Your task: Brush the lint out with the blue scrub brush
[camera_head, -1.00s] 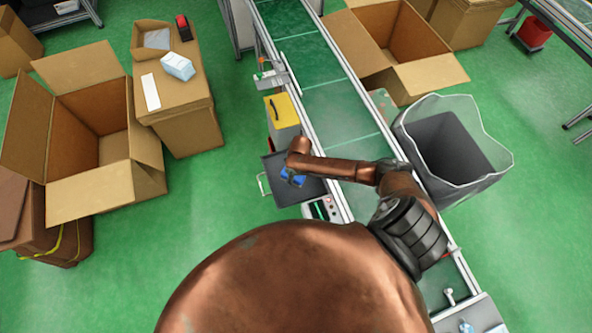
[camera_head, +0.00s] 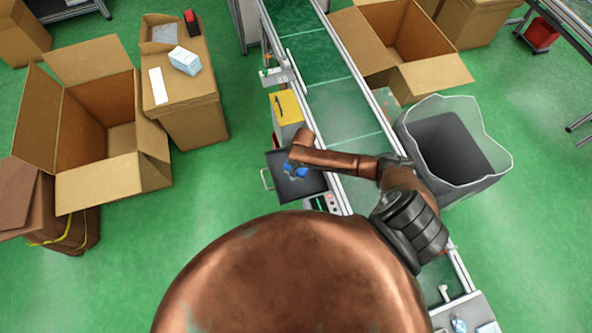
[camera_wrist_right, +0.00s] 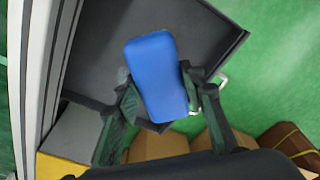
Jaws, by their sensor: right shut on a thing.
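The blue scrub brush (camera_wrist_right: 158,75) is between the dark green fingers of my right gripper (camera_wrist_right: 156,88) in the right wrist view, and the gripper is shut on it. In the head view the brush (camera_head: 297,171) shows as a small blue patch under my right wrist. It is over an open dark tray (camera_head: 304,189), whose bare floor also fills the top of the wrist view (camera_wrist_right: 105,40). Whether the brush touches the tray floor I cannot tell. A small greyish fuzzy patch, possibly lint (camera_wrist_right: 123,76), shows beside the brush. My left gripper is out of view.
A green conveyor belt (camera_head: 345,108) with metal rails runs beside the tray. A grey box with a yellow top (camera_head: 287,107) stands just behind it. A lined bin (camera_head: 450,150) is right of the belt. Open cartons (camera_head: 100,185) stand at left.

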